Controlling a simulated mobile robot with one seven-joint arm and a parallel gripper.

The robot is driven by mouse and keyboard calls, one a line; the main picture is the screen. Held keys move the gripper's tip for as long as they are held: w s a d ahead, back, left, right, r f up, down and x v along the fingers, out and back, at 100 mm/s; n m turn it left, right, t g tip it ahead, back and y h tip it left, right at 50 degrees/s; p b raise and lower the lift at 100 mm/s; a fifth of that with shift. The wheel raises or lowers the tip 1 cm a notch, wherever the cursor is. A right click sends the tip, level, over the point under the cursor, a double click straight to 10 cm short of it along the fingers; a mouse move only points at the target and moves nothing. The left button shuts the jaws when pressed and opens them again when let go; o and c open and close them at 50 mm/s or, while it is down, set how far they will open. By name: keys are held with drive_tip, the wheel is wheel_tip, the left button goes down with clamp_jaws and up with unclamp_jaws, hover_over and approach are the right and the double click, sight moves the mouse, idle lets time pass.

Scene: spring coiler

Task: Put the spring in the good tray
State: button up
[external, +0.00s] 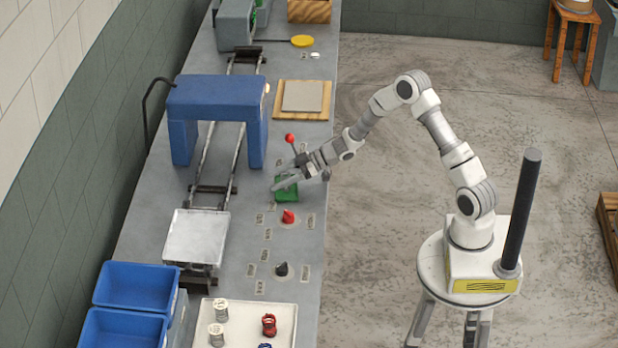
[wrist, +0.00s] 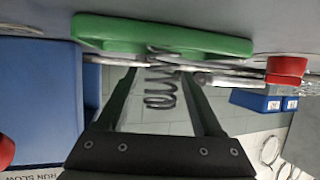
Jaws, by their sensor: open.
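The spring (wrist: 160,97) is a dark grey wire coil in the wrist view, in the gap between my fingers, overlapping the edge of a green pad (wrist: 165,36). My gripper (wrist: 160,72) is open, with one finger on each side of the spring; whether either touches it I cannot tell. In the external view my gripper (external: 284,181) is at the green pad (external: 288,194) on the bench, and I cannot make out the spring there. Two blue trays (external: 137,287) (external: 122,330) stand at the lower left. Their labels (wrist: 274,105) in the wrist view are too small to read, so I cannot tell which is good.
A blue arch (external: 215,92) stands over a rail left of the pad. A red-balled lever (external: 290,138), a red knob (external: 288,217) and a black knob (external: 282,269) are close by. A white tray (external: 245,312) with cans and coils sits at the front.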

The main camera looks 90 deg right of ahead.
drive_tip(key=shift+r, duration=0.2)
drive_tip(key=shift+s+d+r, duration=0.15)
drive_tip(key=shift+s, duration=0.1)
drive_tip(key=p+v, duration=0.2)
drive_tip(key=v, duration=0.9)
drive_tip(key=shift+s, duration=0.2)
drive_tip(key=s+a+r+m+g+h+p, duration=0.1)
drive_tip(key=s+a+r+g+h+p, duration=0.15)
drive_tip(key=r, duration=0.35)
drive_tip(key=s+a+r+m+g+h+p, duration=0.1)
drive_tip(key=a+r+g+h+p, duration=0.1)
drive_tip(key=r+h, duration=0.25)
drive_tip(key=s+a+r+g+y+p, duration=0.1)
drive_tip(key=s+a+r+p, duration=0.1)
drive_tip(key=s+a+r, duration=0.5)
drive_tip(key=s+a+r+m+g+y+p, duration=0.1)
drive_tip(key=s+a+r+g+y+p, duration=0.1)
drive_tip(key=s+a+r, duration=0.5)
drive_tip(key=s+a, duration=0.6)
drive_tip(key=s, duration=0.1)
drive_tip(key=shift+s+a+r, duration=0.25)
drive_tip(key=shift+s+r, duration=0.05)
